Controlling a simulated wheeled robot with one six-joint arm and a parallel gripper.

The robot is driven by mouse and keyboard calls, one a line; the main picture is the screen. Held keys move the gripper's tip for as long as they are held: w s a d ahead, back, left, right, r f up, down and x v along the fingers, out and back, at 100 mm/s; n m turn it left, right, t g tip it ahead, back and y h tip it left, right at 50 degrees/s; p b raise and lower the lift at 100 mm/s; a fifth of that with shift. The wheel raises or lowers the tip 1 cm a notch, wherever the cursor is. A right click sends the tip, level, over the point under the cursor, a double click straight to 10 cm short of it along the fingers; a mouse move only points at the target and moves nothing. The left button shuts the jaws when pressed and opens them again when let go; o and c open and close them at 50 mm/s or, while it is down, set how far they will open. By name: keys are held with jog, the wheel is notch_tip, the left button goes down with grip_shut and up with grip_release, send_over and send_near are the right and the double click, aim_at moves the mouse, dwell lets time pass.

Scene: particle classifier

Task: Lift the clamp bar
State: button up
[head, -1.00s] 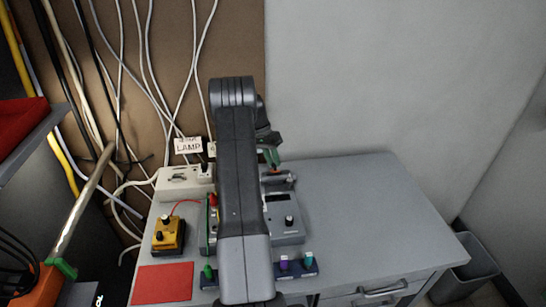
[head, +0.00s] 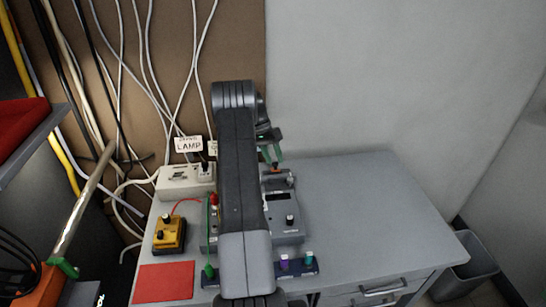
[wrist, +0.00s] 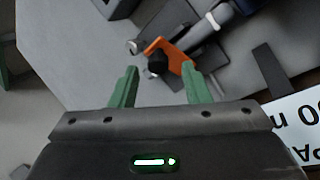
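My gripper (wrist: 158,75) is open, its two green fingers spread with nothing between their tips. In the wrist view an orange piece (wrist: 180,57) with a black knob (wrist: 157,63) lies just beyond the fingertips, in line with the gap. A grey rod-like part (wrist: 208,28) runs beyond it. I cannot tell for sure which of these is the clamp bar. In the head view my gripper (head: 271,146) hangs above the back of the grey instrument (head: 287,222); my own arm hides much of the instrument's left side.
A white power strip (head: 183,181), a yellow box (head: 168,234) and a red mat (head: 165,281) lie on the desk's left. A dark holder with coloured plugs (head: 298,269) is at the front. The desk's right half (head: 375,210) is clear. Cables hang at the back left.

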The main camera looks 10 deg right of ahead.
jog(key=shift+r, duration=0.1)
notch_tip(320, 180, up, 10)
jog(key=b, duration=0.2)
jog(key=shift+f, duration=0.2)
dwell(0.3)
notch_tip(320, 180, down, 10)
jog(key=shift+r+p, duration=0.1)
jog(key=shift+p, duration=0.85)
jog(key=shift+s+t, duration=0.3)
jog(key=shift+w, duration=0.2)
